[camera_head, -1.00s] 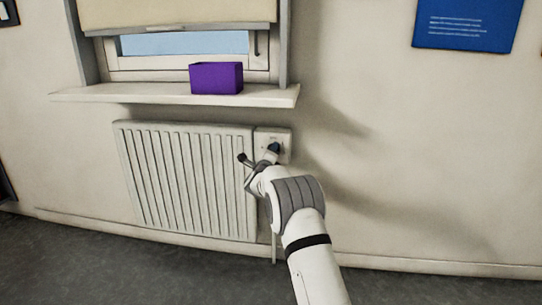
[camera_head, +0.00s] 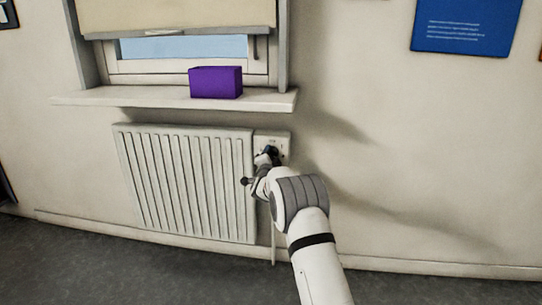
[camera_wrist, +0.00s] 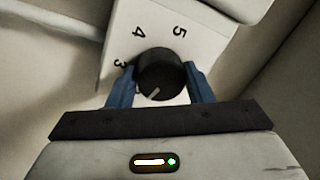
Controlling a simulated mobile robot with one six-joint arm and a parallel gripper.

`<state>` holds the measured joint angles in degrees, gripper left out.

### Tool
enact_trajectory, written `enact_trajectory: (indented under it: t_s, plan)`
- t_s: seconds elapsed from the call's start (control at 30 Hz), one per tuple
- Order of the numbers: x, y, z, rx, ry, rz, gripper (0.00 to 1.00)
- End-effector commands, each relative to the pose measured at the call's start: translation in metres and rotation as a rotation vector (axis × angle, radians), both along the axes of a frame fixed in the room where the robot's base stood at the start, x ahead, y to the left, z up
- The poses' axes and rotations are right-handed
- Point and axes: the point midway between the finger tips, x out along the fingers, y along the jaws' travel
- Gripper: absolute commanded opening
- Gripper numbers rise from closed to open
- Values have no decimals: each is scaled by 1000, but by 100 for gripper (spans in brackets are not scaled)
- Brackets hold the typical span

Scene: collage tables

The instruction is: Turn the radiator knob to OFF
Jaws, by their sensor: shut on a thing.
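The radiator knob (camera_wrist: 161,74) is round and black, with a white pointer line on its lower left part in the wrist view. It sits on a pale dial plate (camera_wrist: 200,38) where the figures 3, 4 and 5 show; no OFF mark can be made out. My gripper (camera_wrist: 160,68) has its two blue fingers on either side of the knob, shut on it. In the head view my gripper (camera_head: 267,155) is at the plate (camera_head: 284,140) beside the radiator's upper right corner, and it mostly hides the knob.
The white ribbed radiator (camera_head: 185,185) stands left of my arm, under a window sill (camera_head: 130,98). A purple box (camera_head: 216,83) rests on the sill. A blue poster (camera_head: 466,25) hangs at the upper right. The wall right of my arm is clear.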

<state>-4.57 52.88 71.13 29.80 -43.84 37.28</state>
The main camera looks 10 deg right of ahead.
Motion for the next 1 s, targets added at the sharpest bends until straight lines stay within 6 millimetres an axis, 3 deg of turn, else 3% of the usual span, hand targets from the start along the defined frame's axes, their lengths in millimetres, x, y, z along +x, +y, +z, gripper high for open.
enact_trajectory:
  t_s: [1.0]
  plan:
    - [-1,-1,2,-918,301,4,24]
